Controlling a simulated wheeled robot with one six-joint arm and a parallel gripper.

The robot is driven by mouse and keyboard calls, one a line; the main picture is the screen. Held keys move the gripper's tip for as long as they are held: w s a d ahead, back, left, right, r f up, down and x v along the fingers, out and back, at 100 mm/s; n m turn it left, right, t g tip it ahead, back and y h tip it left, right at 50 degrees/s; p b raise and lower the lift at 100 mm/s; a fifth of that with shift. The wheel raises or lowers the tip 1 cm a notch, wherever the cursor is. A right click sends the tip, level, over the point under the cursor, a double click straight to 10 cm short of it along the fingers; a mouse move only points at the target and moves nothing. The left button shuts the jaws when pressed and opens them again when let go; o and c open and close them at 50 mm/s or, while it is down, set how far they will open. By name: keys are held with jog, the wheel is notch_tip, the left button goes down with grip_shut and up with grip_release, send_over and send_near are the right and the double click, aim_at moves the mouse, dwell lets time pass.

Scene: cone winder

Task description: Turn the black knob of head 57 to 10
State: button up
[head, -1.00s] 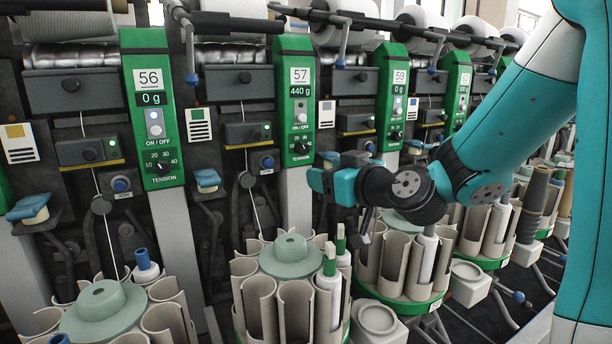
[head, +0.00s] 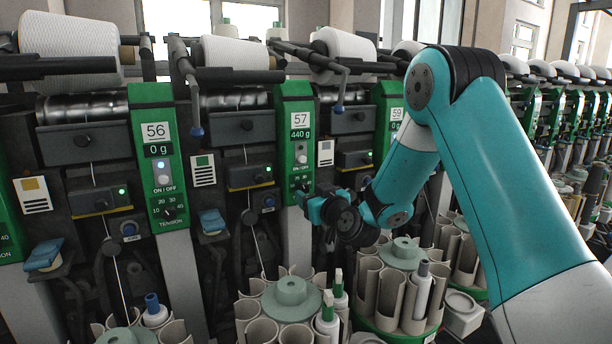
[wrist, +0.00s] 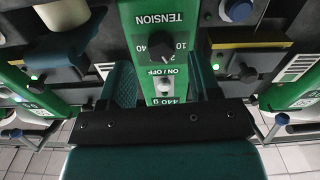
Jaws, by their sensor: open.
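The green panel of head 57 (head: 294,122) reads 440 g. Its black knob (head: 301,186) is low on the panel, just above my gripper (head: 310,203), which partly covers the area. In the wrist view the picture is upside down. The knob (wrist: 163,47) lies ahead, between the two fingers of my gripper (wrist: 163,72), and I see no contact. The fingers are apart and empty. The numbers 10 and 40 show beside the knob, and the others are partly hidden.
The white ON/OFF button (wrist: 165,86) lies between the fingers in the wrist view. Round tube holders (head: 262,332) stand below.

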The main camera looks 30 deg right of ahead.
aim_at(305, 191)
jog(key=shift+w+p, duration=0.55)
jog(key=shift+w, duration=1.25)
jog(key=c, duration=0.9)
jog(key=shift+f, duration=0.1)
